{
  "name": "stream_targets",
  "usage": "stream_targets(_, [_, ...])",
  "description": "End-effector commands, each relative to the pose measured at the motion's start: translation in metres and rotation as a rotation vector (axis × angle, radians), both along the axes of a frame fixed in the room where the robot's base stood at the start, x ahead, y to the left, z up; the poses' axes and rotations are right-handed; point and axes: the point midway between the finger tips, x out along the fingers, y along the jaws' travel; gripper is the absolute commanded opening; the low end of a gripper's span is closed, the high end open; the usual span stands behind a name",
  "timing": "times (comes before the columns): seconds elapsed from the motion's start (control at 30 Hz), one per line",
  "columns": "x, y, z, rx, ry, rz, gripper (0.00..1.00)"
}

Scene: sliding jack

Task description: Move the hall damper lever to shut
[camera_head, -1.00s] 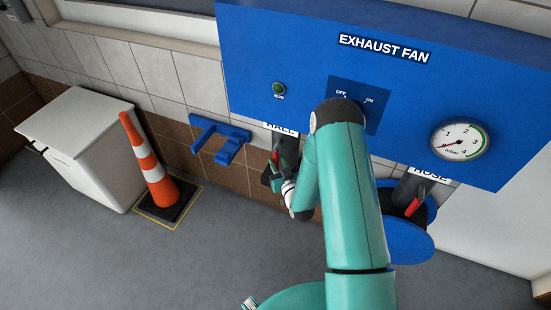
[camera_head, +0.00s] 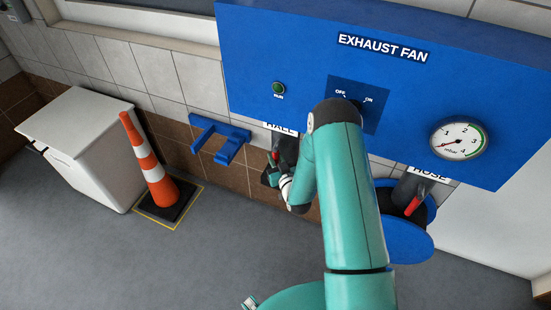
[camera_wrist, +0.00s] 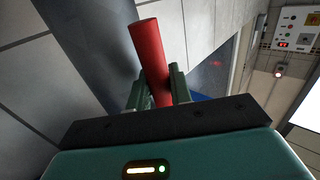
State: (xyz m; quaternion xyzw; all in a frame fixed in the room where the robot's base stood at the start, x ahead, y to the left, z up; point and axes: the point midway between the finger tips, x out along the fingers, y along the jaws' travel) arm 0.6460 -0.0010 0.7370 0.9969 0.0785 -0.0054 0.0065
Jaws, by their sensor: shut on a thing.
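The hall damper lever is a red handle (camera_wrist: 150,60) held between the two fingers of my gripper (camera_wrist: 158,88) in the wrist view. In the head view the red lever (camera_head: 274,156) shows small below the HALL label (camera_head: 280,127), partly hidden by my gripper (camera_head: 274,172) and arm. A dark duct (camera_head: 289,148) stands behind it. My gripper is shut on the lever. The lever's pivot and any position marks are hidden or too small to read.
The blue exhaust fan panel (camera_head: 300,60) has a gauge (camera_head: 460,138). At right is a second red lever (camera_head: 414,202) under the HOSE label. A blue bracket (camera_head: 219,140), an orange cone (camera_head: 150,165) and a white cabinet (camera_head: 80,145) stand left. The floor in front is clear.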

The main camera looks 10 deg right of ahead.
Motion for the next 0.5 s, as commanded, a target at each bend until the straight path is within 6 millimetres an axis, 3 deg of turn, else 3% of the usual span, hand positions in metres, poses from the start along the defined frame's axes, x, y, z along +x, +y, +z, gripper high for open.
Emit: stream_targets(0.5, [-0.01, -0.012, 0.005, -0.251, 0.181, 0.001, 0.0])
